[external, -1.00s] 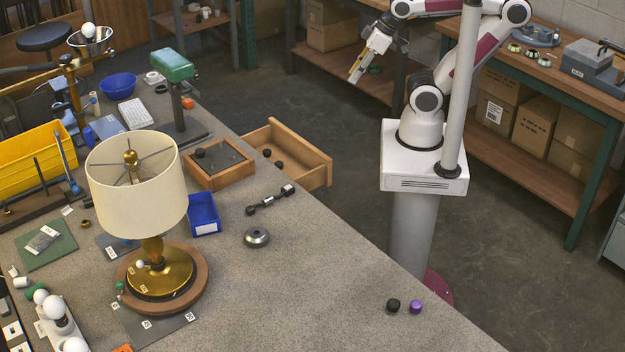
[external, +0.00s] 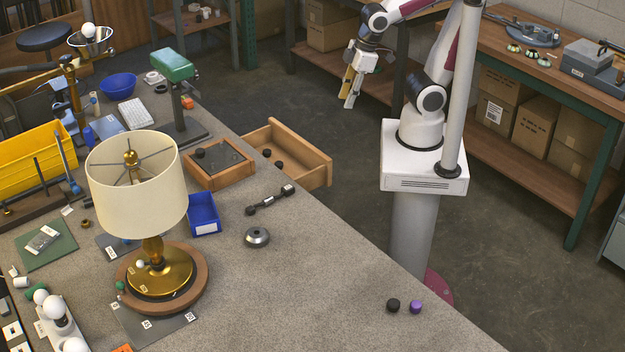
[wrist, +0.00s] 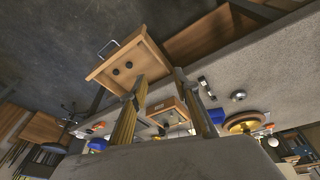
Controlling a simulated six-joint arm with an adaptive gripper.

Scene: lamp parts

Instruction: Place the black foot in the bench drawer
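A black foot (external: 393,305), a small dark knob, stands on the bench near its front right edge, beside a purple foot (external: 415,307). The bench drawer (external: 318,168) is pulled open at the bench's far edge, with two black feet (external: 267,153) lying inside; the drawer also shows in the wrist view (wrist: 150,62). Another black foot (external: 200,153) sits in a wooden tray (external: 218,181) beside the drawer. My gripper (external: 351,90) is open and empty, high beyond the drawer and far from the lone black foot. Its two fingers stand apart in the wrist view (wrist: 160,80).
A lamp with a cream shade (external: 137,190) stands at left on the bench. A blue bin (external: 204,215), a dark metal rod piece (external: 270,200) and a grey disc (external: 257,237) lie mid-bench. The bench surface around the black and purple feet is clear.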

